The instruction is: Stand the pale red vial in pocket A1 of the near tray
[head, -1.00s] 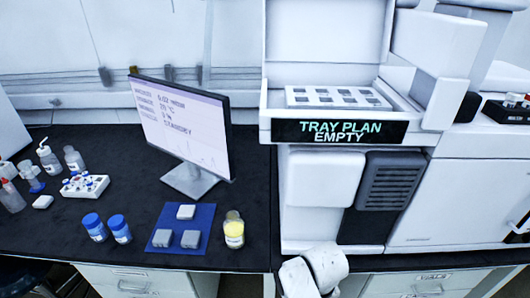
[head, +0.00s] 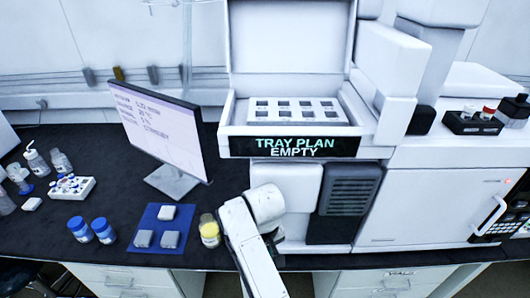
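A white tray (head: 330,115) with two rows of square pockets sits in the open bay of the white instrument, above a sign reading "TRAY PLAN EMPTY". Its pockets look empty, and I see no second tray. A white rack (head: 92,183) at the left of the bench holds several small vials with blue and reddish tops. They are too small to tell which is the pale red vial. White links of my arm rise at the bottom centre, in front of the bench. My gripper is not in view.
A monitor (head: 160,130) stands between the rack and the instrument. Two blue-capped jars (head: 80,231), a blue mat (head: 159,215) with grey blocks and a yellow jar (head: 209,230) line the front. A black holder (head: 470,124) with small capped bottles is at right.

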